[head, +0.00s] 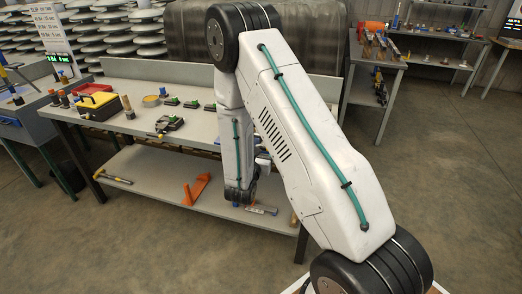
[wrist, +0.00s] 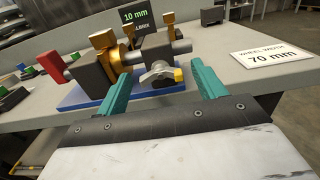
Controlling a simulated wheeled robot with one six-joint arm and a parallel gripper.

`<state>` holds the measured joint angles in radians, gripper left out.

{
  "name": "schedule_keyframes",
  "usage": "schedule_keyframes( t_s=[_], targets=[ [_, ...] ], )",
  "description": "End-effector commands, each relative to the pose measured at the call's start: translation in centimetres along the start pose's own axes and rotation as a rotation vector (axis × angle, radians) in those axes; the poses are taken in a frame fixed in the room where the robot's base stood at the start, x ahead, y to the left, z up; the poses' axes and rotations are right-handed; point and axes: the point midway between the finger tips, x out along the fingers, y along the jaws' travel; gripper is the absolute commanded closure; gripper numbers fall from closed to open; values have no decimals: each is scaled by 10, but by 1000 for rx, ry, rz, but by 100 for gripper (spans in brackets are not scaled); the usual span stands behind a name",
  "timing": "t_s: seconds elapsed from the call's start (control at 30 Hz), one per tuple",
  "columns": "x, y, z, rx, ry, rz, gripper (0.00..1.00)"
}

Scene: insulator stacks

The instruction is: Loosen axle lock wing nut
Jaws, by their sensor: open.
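The wing nut (wrist: 156,79), pale metal with a yellow tip at its right end, is on the front of a dark block in the wrist view. The block belongs to a fixture with a blue base (wrist: 84,97), a steel axle (wrist: 183,47) and a brass-coloured wheel (wrist: 120,56). My gripper (wrist: 160,72) is open, its teal fingers pointing at the fixture. The wing nut lies between the fingers in the picture, with a gap on each side; contact is not visible.
The workbench (head: 150,93) carries several small tools and parts. A dark display reading 10 mm (wrist: 138,17) stands behind the fixture. A white card reading wheel width 70 mm (wrist: 271,55) is at the right. A red-ended part (wrist: 48,62) is at the left.

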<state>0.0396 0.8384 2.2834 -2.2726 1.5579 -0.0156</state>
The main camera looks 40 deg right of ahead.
Motion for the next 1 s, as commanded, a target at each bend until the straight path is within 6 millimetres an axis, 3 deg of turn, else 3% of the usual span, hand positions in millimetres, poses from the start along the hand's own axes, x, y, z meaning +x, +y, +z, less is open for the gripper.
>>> schedule_keyframes(
  t_s=[0.2, 0.37, 0.73, 1.0],
  targets=[
    [0, 0, 0, 0, 0, 0, 34],
    [0, 0, 0, 0, 0, 0, 76],
    [0, 1, 0, -41, 0, 1, 76],
    [0, 1, 0, -208, 0, 1, 76]
  ],
)
